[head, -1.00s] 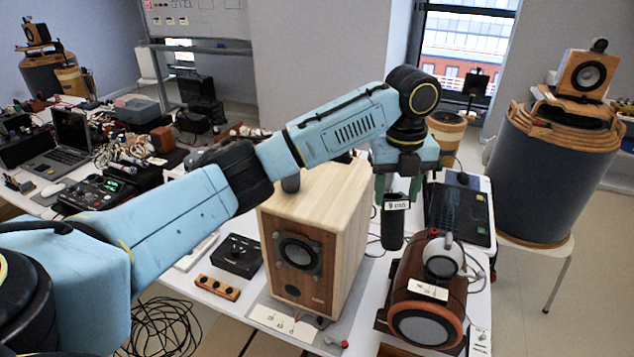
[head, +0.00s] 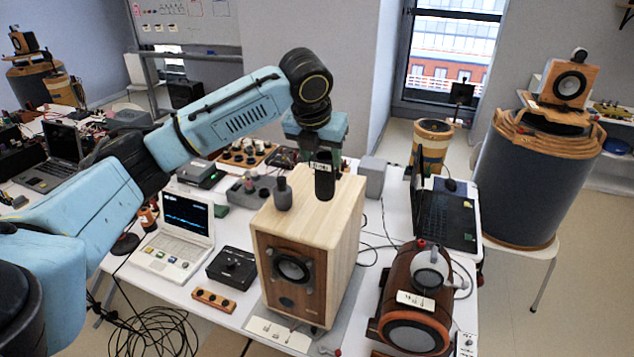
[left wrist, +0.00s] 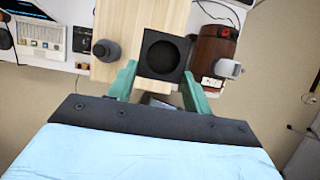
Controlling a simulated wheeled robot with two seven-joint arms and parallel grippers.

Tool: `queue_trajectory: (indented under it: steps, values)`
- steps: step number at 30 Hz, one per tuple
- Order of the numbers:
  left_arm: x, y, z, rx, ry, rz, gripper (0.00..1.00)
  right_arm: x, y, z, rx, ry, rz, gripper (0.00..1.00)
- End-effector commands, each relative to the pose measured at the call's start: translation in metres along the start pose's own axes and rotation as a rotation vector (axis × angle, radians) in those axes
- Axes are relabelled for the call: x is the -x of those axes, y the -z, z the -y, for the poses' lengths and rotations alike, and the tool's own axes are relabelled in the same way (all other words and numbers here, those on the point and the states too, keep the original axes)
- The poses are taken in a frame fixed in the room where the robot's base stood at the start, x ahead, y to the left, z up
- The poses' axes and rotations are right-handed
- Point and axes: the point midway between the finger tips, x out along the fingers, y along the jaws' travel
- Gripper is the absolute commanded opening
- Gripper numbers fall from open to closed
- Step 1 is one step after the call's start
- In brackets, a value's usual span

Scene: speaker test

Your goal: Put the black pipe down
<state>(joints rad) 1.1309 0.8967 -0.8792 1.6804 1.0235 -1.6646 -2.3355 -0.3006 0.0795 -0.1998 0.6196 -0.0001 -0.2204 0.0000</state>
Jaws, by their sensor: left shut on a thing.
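The black pipe (head: 324,182) is a short, dark upright cylinder with a pale tag near its upper part. My left gripper (head: 322,152) is shut on it from above. The pipe is over the top of the pale wooden speaker box (head: 338,205); whether its lower end touches the wood I cannot tell. In the left wrist view the pipe (left wrist: 163,56) shows a dark square end with a round opening between the green fingers of my left gripper (left wrist: 158,75). My right gripper is in neither view.
A dark grey knobbed cylinder (head: 283,196) stands on the box top, left of the pipe. A brown barrel-shaped speaker (head: 415,295) stands to the right, an open laptop (head: 447,215) behind it. A white instrument with a screen (head: 178,235) stands left. The box top's front part is bare.

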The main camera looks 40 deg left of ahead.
Motion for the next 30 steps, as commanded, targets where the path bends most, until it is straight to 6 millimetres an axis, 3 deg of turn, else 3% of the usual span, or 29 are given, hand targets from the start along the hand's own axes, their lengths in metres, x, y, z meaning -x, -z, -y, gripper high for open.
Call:
queue_trajectory:
  steps: [14,20,21,26,30]
  values:
    - [-0.050,0.021,0.000,0.004,-0.001,-0.002,0.25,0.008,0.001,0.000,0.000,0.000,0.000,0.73]
    - [-0.053,0.022,0.000,0.003,0.000,0.002,0.25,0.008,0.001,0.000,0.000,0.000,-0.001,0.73]
    - [-0.053,0.022,0.000,0.003,-0.001,0.001,0.53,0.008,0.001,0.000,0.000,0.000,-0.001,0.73]
    - [-0.053,0.022,0.000,0.003,0.000,0.000,0.72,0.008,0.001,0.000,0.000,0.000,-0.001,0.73]
    - [-0.053,0.022,0.000,0.003,0.000,0.001,0.72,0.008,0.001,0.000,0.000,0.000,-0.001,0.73]
